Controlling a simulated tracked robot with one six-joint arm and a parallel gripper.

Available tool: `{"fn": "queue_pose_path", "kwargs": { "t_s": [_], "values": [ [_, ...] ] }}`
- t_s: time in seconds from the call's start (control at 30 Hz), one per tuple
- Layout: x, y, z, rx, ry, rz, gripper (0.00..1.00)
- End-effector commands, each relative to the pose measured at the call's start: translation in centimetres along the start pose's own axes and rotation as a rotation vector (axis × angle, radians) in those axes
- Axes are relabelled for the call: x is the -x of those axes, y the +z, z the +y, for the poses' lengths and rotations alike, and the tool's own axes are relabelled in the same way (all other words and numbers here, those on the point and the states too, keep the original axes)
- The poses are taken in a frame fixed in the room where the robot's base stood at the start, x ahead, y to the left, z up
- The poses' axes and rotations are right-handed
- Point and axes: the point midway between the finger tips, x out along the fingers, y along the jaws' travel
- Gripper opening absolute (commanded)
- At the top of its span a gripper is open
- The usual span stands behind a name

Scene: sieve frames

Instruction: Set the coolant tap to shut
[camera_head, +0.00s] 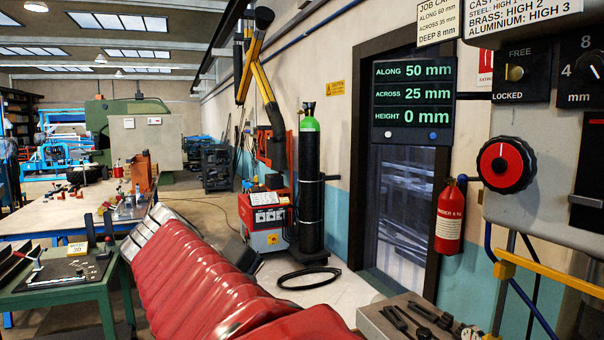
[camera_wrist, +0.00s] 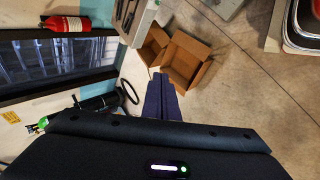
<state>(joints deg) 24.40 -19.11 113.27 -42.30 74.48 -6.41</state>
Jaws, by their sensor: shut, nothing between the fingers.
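I cannot pick out the coolant tap for certain. In the head view, a yellow bar (camera_head: 545,276) crosses grey pipes under the machine head (camera_head: 540,225) at the right, near a blue hose (camera_head: 527,306). I cannot tell whether this bar is the tap's handle. Above it, the machine head carries a red and black knob (camera_head: 505,165) and a FREE/LOCKED switch (camera_head: 515,73). In the wrist view, my gripper (camera_wrist: 161,80) is shut and empty, its dark fingers together. Nothing is seen touching them. I cannot make out the fingers in the head view.
A red fire extinguisher (camera_head: 450,217) hangs on the wall left of the machine head. A display panel (camera_head: 413,98) is left of that. A tool tray (camera_head: 415,316) is at the lower right. In the wrist view, open cardboard boxes (camera_wrist: 187,62) stand on the floor beyond my fingers.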

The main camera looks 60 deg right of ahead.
Motion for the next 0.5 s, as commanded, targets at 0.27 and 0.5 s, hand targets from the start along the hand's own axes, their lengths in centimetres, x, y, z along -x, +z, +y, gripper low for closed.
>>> {"fn": "queue_pose_path", "kwargs": {
  "t_s": [0.27, 0.5],
  "values": [
    [4.0, 0.0, -16.3, 0.021, -0.349, 0.286, 0.0],
    [7.8, 2.6, -27.7, 0.005, -0.648, 0.437, 0.0]
  ]
}}
